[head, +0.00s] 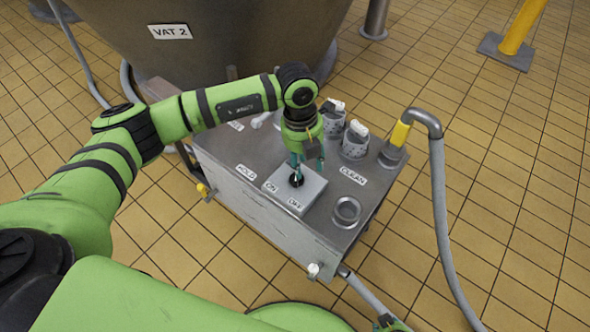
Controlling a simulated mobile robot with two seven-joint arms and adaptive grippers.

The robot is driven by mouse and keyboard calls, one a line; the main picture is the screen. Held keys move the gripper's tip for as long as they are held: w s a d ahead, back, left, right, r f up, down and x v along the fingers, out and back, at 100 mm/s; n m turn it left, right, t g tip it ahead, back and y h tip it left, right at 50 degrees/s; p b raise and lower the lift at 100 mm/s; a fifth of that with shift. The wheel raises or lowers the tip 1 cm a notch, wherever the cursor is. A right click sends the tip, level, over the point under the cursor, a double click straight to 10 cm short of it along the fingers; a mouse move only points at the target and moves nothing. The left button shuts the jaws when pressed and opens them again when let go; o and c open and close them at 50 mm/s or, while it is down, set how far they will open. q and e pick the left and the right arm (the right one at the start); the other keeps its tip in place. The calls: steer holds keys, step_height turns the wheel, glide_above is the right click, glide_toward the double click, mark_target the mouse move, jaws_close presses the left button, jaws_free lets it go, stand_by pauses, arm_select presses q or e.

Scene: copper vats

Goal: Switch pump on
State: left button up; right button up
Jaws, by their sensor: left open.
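The pump switch is a black knob (297,181) on a pale grey switch box (283,196) marked ON and OFF. The box sits on top of a steel cabinet (225,152). My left gripper (307,166) points down over the knob with its teal fingers apart. One finger overlaps the knob's upper part in the head view, and I cannot tell whether it touches. The way the knob points is not clear. What looks like a bit of my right gripper (386,322) shows at the bottom edge, mostly cut off.
The cabinet top holds a steel ring (347,211), two perforated cups with white-topped contents, and HOLD and CLEAN labels. A grey hose (440,210) with a yellow collar (400,133) rises at its right. VAT 2 (205,45) stands behind. Tiled floor on the right is mostly clear.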

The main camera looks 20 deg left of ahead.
arm_select(q)
steer(key=a, duration=0.1)
steer(key=w+a+y, duration=0.1)
steer(key=a, duration=0.1)
steer(key=shift+f, duration=0.15)
step_height(320, 180, down, 5)
steer(key=shift+s+b, duration=0.1)
steer(key=shift+b, duration=0.2)
steer(key=shift+f, duration=0.65)
jaws_close()
